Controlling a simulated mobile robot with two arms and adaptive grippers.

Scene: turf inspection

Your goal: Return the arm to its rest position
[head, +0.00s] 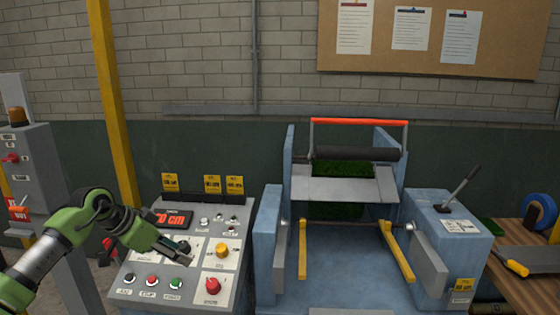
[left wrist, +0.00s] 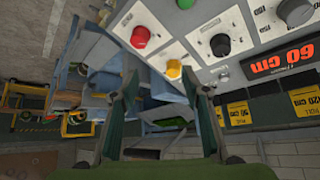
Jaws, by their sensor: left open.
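My left arm, green and grey, comes in from the left in the head view. My left gripper (head: 182,254) is in front of the sloped control panel (head: 128,292), close to the yellow knob (head: 221,250), and covers part of the panel. In the left wrist view, the gripper's two fingers (left wrist: 166,88) are spread apart with nothing between them. Beyond the fingertips are the yellow knob (left wrist: 174,69), a black knob (left wrist: 221,44) and a red knob (left wrist: 140,36). Whether the fingers touch the panel is not clear. My right gripper is not in view.
The red display (left wrist: 283,59) reads 60 cm. A blue machine (head: 345,270) with a red-orange handle bar (head: 360,122) and yellow arms stands right of the panel. A lever (head: 465,183) rises at its right. A grey cabinet (head: 42,170) and yellow post (head: 112,100) stand left.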

